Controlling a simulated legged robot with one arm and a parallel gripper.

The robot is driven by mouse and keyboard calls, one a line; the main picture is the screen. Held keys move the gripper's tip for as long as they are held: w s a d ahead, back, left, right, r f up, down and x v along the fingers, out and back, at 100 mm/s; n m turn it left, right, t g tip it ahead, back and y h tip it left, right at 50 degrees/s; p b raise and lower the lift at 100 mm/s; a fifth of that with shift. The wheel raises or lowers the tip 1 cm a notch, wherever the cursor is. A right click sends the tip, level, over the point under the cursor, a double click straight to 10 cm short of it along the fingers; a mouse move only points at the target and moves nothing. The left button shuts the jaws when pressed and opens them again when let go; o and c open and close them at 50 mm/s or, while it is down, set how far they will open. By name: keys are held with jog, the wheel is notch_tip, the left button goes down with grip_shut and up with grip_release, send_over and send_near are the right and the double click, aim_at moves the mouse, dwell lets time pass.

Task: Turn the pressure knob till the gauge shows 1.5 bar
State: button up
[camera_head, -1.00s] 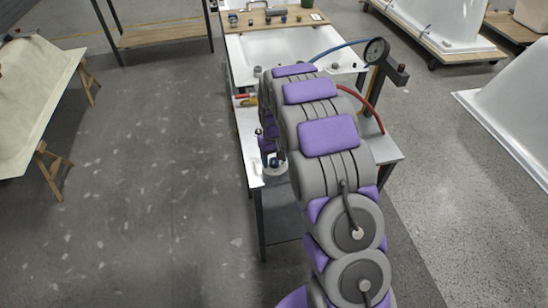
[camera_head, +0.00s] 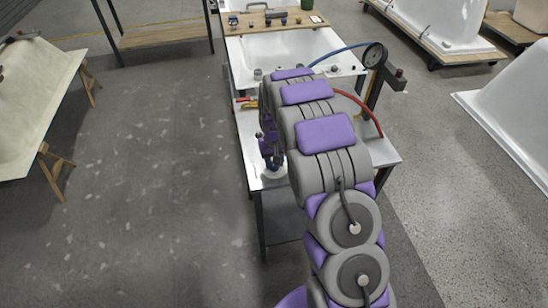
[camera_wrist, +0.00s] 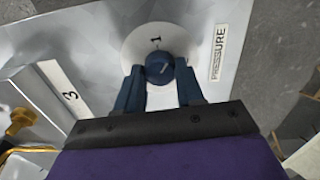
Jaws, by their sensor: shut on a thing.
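In the wrist view, my gripper (camera_wrist: 160,88) has its two blue fingers closed on the blue pressure knob (camera_wrist: 159,66), one on each side. The knob sits on a round white dial with a 1 above it, and a PRESSURE label stands to the right. A pale pointer line shows on the knob's face. In the head view, the pressure gauge (camera_head: 374,56) is a round dial on a dark post at the right of the bench. Its needle is too small to read. My arm hides much of the bench.
A plate marked 3 (camera_wrist: 66,92) and a brass fitting (camera_wrist: 20,121) lie left of the knob.

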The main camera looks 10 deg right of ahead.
dwell(0.3)
jog(key=o, duration=1)
jog(key=shift+o, duration=0.2)
notch_tip(320, 180, up, 17)
jog(key=p, duration=0.3)
jog(key=shift+r, duration=0.15)
